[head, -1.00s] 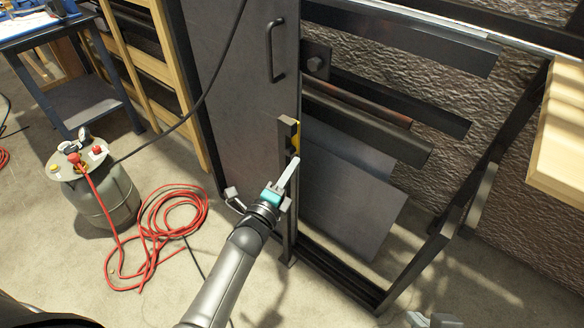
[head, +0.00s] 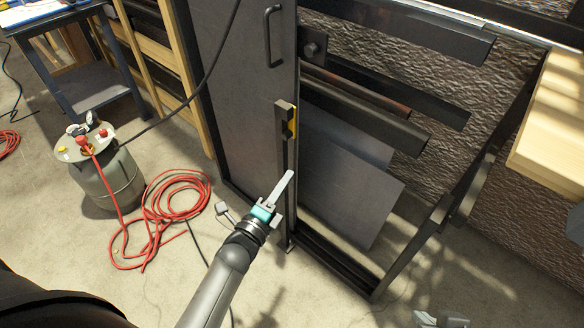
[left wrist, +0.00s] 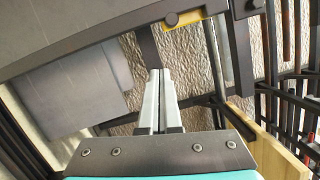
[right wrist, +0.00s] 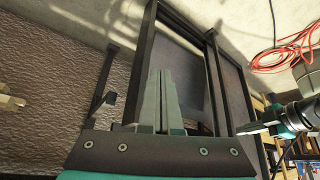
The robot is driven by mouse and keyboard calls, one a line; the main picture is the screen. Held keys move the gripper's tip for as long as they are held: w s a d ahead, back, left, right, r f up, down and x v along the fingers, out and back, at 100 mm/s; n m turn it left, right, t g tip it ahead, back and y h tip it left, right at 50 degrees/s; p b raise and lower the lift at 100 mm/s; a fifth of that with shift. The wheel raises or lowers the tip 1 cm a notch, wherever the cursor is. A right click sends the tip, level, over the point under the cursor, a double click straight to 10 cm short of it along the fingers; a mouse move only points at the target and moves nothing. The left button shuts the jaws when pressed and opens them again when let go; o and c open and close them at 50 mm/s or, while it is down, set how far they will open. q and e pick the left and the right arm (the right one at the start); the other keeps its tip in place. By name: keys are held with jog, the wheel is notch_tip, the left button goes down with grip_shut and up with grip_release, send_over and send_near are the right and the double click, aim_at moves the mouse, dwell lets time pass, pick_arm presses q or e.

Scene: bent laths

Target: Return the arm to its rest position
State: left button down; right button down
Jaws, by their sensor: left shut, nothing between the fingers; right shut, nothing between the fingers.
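My left gripper (head: 287,176) is in the middle of the head view, its pale fingers pointing up and right in front of the lower door post. Its fingers are together and empty, as the left wrist view (left wrist: 160,74) also shows. My right gripper (head: 440,321) shows only in part at the bottom edge of the head view. In the right wrist view its fingers (right wrist: 161,76) are together with nothing between them. My left gripper also shows at the right of that view (right wrist: 248,130).
A dark metal door (head: 238,90) with a handle (head: 273,35) stands ahead. A post with a yellow part (head: 292,122) is at its edge. Right of it is an open rack with bars (head: 370,115). A grey tank (head: 108,182) and red hose (head: 165,205) are on the left floor.

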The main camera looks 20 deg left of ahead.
pick_arm(q)
jog(key=shift+s+a+f+p, duration=0.1)
jog(key=shift+s+p, duration=0.1)
jog(key=shift+s, duration=0.8)
jog(key=shift+s+a+f+p, duration=0.1)
jog(key=shift+s+p, duration=0.1)
jog(key=shift+s, duration=0.8)
